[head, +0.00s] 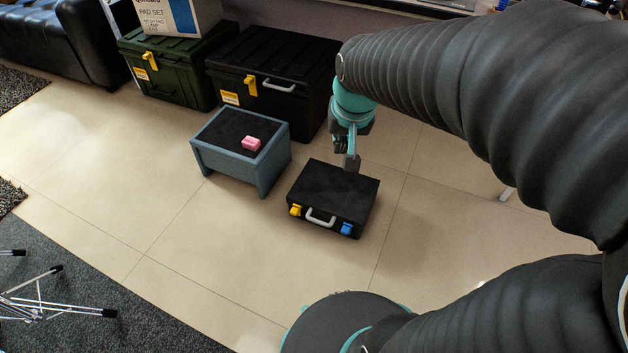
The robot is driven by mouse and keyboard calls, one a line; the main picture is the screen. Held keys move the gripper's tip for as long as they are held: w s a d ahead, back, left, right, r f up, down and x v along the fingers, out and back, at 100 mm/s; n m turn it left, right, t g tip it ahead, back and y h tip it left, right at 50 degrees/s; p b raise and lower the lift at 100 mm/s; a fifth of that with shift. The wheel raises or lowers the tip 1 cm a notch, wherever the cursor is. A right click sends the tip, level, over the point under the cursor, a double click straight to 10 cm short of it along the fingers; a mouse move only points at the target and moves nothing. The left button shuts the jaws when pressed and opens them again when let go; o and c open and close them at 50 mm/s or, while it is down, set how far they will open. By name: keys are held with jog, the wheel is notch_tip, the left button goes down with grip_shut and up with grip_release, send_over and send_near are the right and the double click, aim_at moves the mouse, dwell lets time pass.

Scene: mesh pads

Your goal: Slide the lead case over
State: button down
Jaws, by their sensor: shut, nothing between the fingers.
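A small black case (330,193) lies flat on the tiled floor. It has a grey handle, a yellow latch and a blue latch on its front side. My gripper (352,163) is shut and empty, pointing down at the far edge of the case's top. I cannot tell whether the fingertips touch the case or hang just behind or above it. No label on the case is readable.
A blue-grey stool (207,158) with a dark top stands left of the case, a pink block (251,143) on it. Behind stand a large black chest (310,92) and a green chest (185,72). Tripod legs (50,300) lie lower left. Floor in front is clear.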

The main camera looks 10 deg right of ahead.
jog(key=w+f+m+g+b, duration=0.1)
jog(key=w+f+m, duration=0.1)
jog(key=w+f, duration=0.9)
jog(key=w+f+m+g+b, duration=0.15)
jog(key=w+f, duration=0.35)
jog(key=f, duration=1.2)
notch_tip(320, 180, down, 22)
jog(key=w+m+g+b, duration=0.1)
jog(key=shift+d, duration=0.3)
jog(key=shift+w, duration=0.1)
